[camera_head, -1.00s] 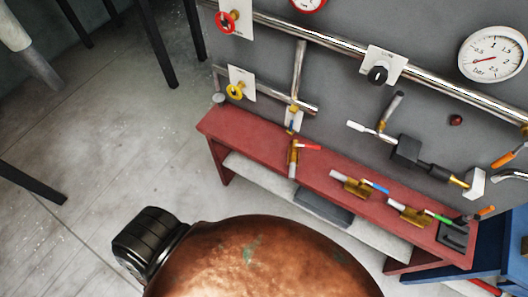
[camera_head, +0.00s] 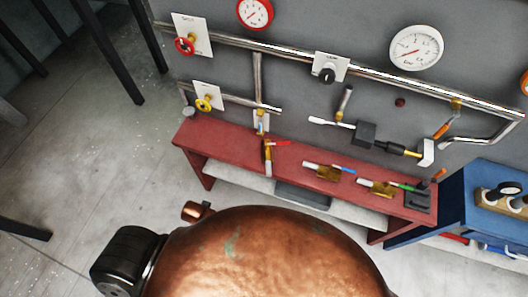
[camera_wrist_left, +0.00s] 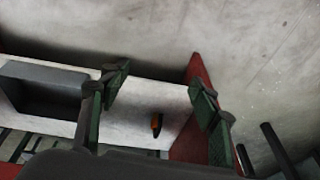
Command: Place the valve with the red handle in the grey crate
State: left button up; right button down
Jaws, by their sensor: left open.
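The valve with the red handle (camera_head: 267,157) stands near the left end of the red bench (camera_head: 207,138) in the head view. It has a brass body, a pale lower end and a red lever pointing right. The grey crate (camera_head: 302,197) is low under the bench, partly hidden by the bench top. In the left wrist view the grey crate (camera_wrist_left: 45,88) is at the left on the pale shelf. My left gripper (camera_wrist_left: 158,84) is open and empty, its fingers apart before the shelf. A small orange and dark thing (camera_wrist_left: 157,124) shows between them; I cannot tell what it is.
A blue-handled valve (camera_head: 328,172) and a green-handled valve (camera_head: 380,187) lie farther right on the bench. Behind is a grey panel (camera_head: 285,90) with pipes and gauges. A blue cabinet (camera_head: 455,210) stands right.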

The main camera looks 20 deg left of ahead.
pick_arm(q)
jog(key=w+d+r+m+p, duration=0.2)
jog(key=w+d+r, duration=0.15)
jog(key=r, duration=0.55)
jog(key=m+t+y+p, duration=0.15)
jog(key=m+t, duration=0.35)
jog(key=m, duration=2.3)
send_near(268, 155)
jog(key=shift+y, duration=0.45)
jog(key=x, duration=0.5)
jog(key=shift+s+d+f, duration=0.1)
jog(key=shift+d, duration=0.15)
jog(key=shift+w+a+m, duration=0.15)
jog(key=shift+w+m, duration=0.1)
jog(key=shift+m, duration=0.25)
jog(key=shift+x, duration=0.9)
jog(key=x, duration=0.5)
jog(key=shift+w+f+b, duration=0.3)
pick_arm(e)
jog(key=r, duration=0.1)
jog(key=a+r, duration=0.1)
jog(key=r, duration=0.1)
jog(key=shift+r, duration=0.1)
pick_arm(q)
jog(key=shift+c, duration=0.2)
